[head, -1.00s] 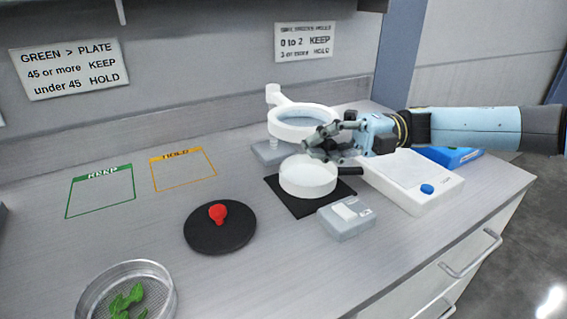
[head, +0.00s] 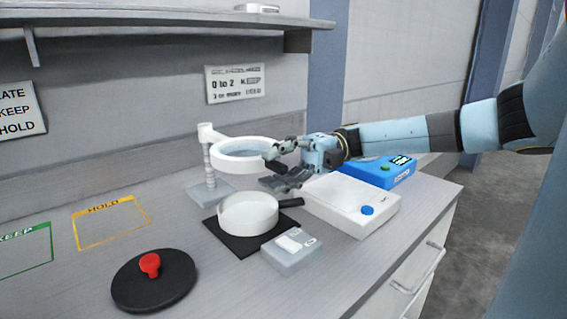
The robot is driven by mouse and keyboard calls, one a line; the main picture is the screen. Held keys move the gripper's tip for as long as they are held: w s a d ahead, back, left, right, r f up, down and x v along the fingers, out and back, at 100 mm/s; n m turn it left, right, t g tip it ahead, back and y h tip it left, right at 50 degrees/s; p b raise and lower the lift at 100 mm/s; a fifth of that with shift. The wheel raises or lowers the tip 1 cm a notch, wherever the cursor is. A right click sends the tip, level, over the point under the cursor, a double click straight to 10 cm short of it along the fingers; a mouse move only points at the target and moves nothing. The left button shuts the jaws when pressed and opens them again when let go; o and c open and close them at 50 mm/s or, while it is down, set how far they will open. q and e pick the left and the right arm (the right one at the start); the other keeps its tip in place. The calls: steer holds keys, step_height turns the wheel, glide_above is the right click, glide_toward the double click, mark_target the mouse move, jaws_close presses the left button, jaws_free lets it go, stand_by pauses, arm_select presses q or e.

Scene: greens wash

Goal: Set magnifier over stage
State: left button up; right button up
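The magnifier (head: 223,163), a white ring lens on a ribbed post with a grey base, stands at the back of the bench. Its ring is above and behind a shallow white round dish (head: 248,217) on a black square mat (head: 237,245). A dark handle shows at the dish's right side. I cannot tell for sure which part is the stage. My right gripper (head: 273,174) is at the ring's right front edge, its fingers apart with a gap between them. Its upper finger overlaps the rim in the picture; contact is unclear. My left gripper is not in view.
A grey box (head: 290,253) stands before the mat. A white device (head: 345,203) with a blue knob and a blue device (head: 378,175) are to the right. A black disc (head: 150,285) with a red knob is front left. KEEP and HOLD outlines lie on the bench.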

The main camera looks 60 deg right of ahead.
steer(key=v, duration=1.1)
steer(key=shift+d, duration=0.25)
steer(key=shift+r, duration=0.15)
